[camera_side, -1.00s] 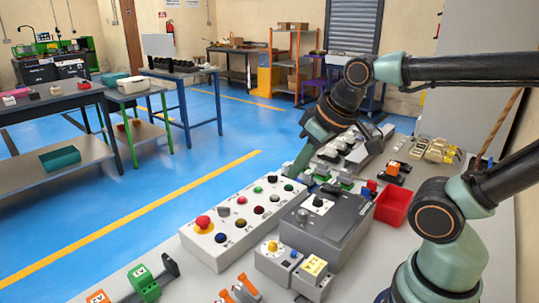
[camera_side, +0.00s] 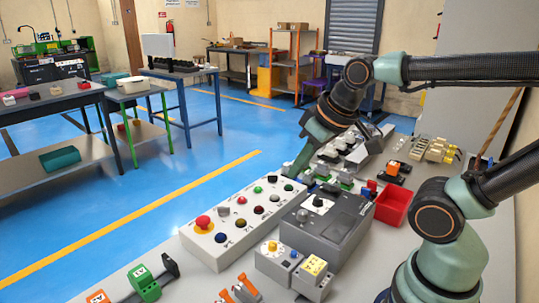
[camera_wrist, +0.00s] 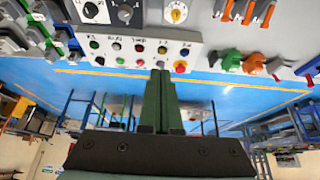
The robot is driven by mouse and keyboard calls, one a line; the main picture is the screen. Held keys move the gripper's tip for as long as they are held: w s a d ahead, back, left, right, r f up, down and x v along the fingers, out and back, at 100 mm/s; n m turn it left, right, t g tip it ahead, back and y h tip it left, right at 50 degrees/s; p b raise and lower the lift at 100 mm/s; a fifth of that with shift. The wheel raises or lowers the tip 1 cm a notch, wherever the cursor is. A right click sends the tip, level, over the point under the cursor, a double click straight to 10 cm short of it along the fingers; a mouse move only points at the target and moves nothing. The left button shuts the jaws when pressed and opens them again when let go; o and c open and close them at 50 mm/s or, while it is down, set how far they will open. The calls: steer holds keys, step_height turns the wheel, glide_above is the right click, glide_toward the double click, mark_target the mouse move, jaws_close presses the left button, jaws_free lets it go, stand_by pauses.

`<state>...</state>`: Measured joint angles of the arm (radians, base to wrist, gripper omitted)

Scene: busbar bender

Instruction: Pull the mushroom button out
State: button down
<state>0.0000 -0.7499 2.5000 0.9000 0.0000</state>
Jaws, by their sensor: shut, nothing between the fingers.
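The red mushroom button (camera_side: 203,222) sits on a yellow ring at the near left end of the white control panel (camera_side: 219,262). In the wrist view, which looks upside down, the mushroom button (camera_wrist: 181,67) shows at the panel's lower right corner. My gripper (camera_side: 290,173) is at the far end of the panel in the side view, well away from the mushroom button. In the wrist view my gripper's (camera_wrist: 160,74) green fingers are together with nothing between them. Whether the fingertips touch the panel is hard to tell.
Several smaller buttons and knobs, such as a green one (camera_side: 257,189), cover the panel. A grey box (camera_side: 340,230) stands right beside it. A yellow-dial box (camera_side: 273,254) is nearer. A red bin (camera_side: 392,206) stands right. Bench surface left of the panel is narrow.

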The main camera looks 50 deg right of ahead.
stand_by(0.3)
steer(key=c, duration=0.8)
jaws_free()
steer(key=shift+w+r, duration=0.1)
steer(key=shift+w, duration=0.05)
steer(key=o, duration=0.4)
steer(key=shift+w+a+r, duration=0.1)
steer(key=shift+w+r, duration=0.1)
steer(key=shift+w, duration=0.1)
steer(key=shift+o, duration=0.2)
steer(key=n+g, duration=0.3)
steer(key=g, duration=0.3)
glide_above(203, 219)
step_height(203, 219, down, 7)
step_height(203, 219, down, 11)
steer(key=shift+w+f, duration=0.1)
steer(key=shift+f, duration=0.1)
